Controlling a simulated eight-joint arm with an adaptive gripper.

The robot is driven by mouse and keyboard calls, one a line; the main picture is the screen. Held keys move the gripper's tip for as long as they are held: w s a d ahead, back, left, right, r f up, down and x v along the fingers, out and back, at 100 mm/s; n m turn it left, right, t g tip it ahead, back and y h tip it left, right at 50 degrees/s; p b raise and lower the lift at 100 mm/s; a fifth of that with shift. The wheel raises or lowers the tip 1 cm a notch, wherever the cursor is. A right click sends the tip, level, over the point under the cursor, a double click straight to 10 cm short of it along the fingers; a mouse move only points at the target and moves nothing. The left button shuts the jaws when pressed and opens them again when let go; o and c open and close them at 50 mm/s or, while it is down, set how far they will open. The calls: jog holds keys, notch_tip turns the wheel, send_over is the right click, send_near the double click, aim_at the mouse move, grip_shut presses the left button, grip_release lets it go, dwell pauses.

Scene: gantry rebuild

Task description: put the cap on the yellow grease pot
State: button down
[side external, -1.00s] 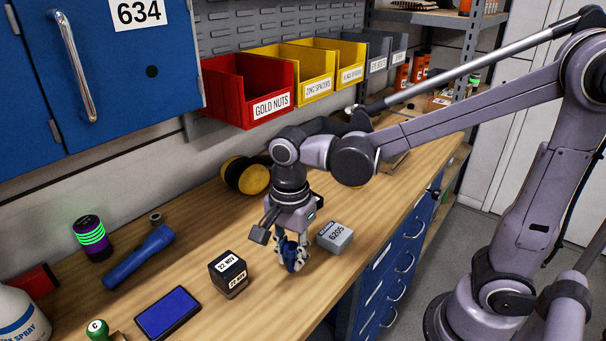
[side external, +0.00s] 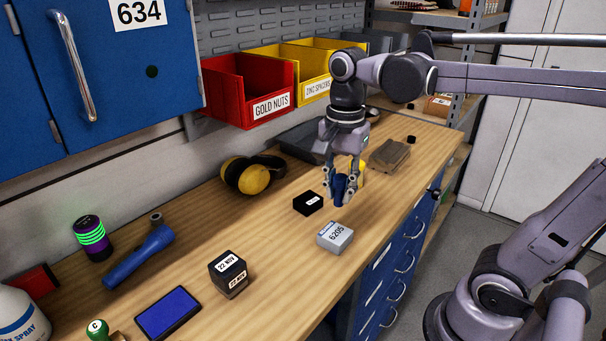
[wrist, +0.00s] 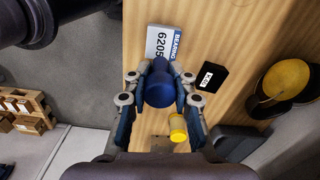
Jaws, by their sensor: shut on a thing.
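My gripper (side external: 342,190) is shut on a blue rounded thing (side external: 345,187), which looks like the cap. It hangs above the bench, behind the bearing box. In the wrist view the blue thing (wrist: 160,86) sits between the two fingers (wrist: 160,90). The yellow grease pot (wrist: 178,127) is a small yellow cylinder below and a little right of the blue thing in the wrist view. In the side view only a yellow sliver of the pot (side external: 363,168) shows, behind the gripper. The gripper hides the rest.
The grey 6205 bearing box (side external: 335,237) and a small black labelled box (side external: 308,202) lie near the gripper. Yellow ear defenders (side external: 252,175) lie to the left. Bins (side external: 245,90) hang above the bench's back.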

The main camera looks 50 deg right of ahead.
jog(key=s+d+r+n, duration=0.1)
jog(key=d+r, duration=0.3)
jog(key=d, duration=1)
jog(key=s+d+r, duration=0.1)
jog(key=d+r, duration=0.3)
jog(key=d, duration=1)
jog(key=w+a+f, duration=0.1)
jog(key=w+f, duration=0.1)
jog(key=w, duration=0.1)
jog(key=w+a+f, duration=0.2)
jog(key=w+f, duration=0.1)
jog(key=w, duration=0.1)
jog(key=w+a+f, duration=0.2)
jog(key=w, duration=0.1)
jog(key=shift+w+a+f, duration=0.15)
jog(key=shift+w+a, duration=0.05)
jog(key=shift+f, duration=2.05)
jog(key=shift+f, duration=0.1)
jog(key=c, duration=1.1)
grip_release()
